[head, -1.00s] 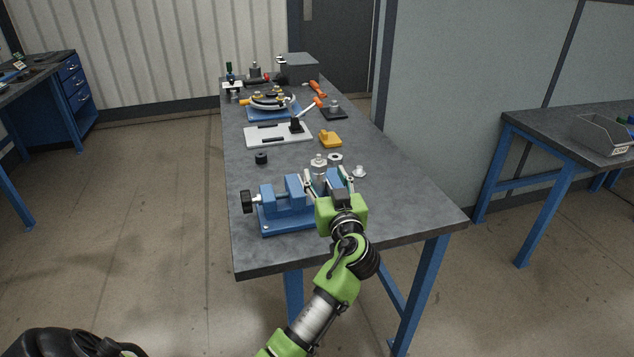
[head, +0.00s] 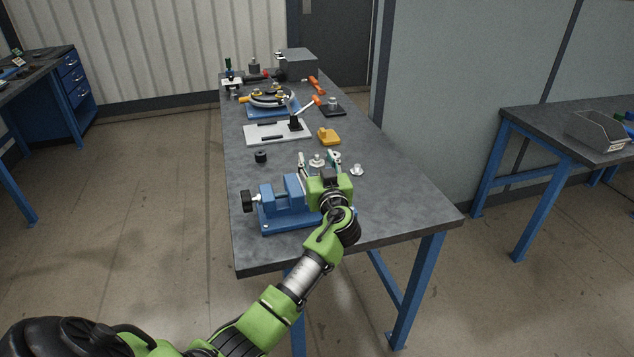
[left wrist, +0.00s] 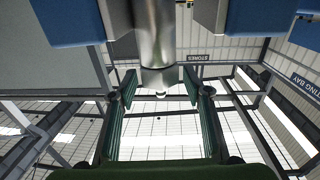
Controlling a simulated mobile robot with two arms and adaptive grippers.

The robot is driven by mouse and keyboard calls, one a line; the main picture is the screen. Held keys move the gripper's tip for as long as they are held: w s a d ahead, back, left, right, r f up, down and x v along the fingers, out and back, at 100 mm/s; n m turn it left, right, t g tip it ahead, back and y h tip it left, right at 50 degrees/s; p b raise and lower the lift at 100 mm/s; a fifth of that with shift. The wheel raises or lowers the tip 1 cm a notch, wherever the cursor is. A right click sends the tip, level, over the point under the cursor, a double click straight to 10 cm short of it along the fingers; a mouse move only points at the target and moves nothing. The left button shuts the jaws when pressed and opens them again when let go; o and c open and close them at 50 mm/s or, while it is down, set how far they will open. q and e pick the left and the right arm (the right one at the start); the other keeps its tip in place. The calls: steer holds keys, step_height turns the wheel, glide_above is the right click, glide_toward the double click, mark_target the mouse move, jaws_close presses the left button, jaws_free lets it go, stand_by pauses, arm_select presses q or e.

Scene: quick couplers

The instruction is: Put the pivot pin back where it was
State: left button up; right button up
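My left gripper (head: 318,160) is open over the right part of the blue vise (head: 285,198), its fingers pointing away from me. A silver metal fitting (head: 317,161) shows between its fingertips. In the left wrist view a shiny metal cylinder (left wrist: 157,35) stands between blue blocks, its end between the two open fingers (left wrist: 160,88), with a gap on each side. A small silver flanged piece (head: 357,170) lies on the table right of the gripper. I cannot tell for certain which piece is the pivot pin. My right gripper is not in view.
Behind the vise are a black cylinder (head: 261,157), a yellow block (head: 329,136) and a white plate (head: 262,137) with an orange-handled lever (head: 305,106). A blue-based fixture (head: 271,111) is farther back. The table's right front (head: 410,210) is clear.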

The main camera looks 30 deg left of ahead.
arm_select(q)
jaws_close()
steer(key=shift+r, duration=0.2)
steer(key=shift+d+r, duration=0.1)
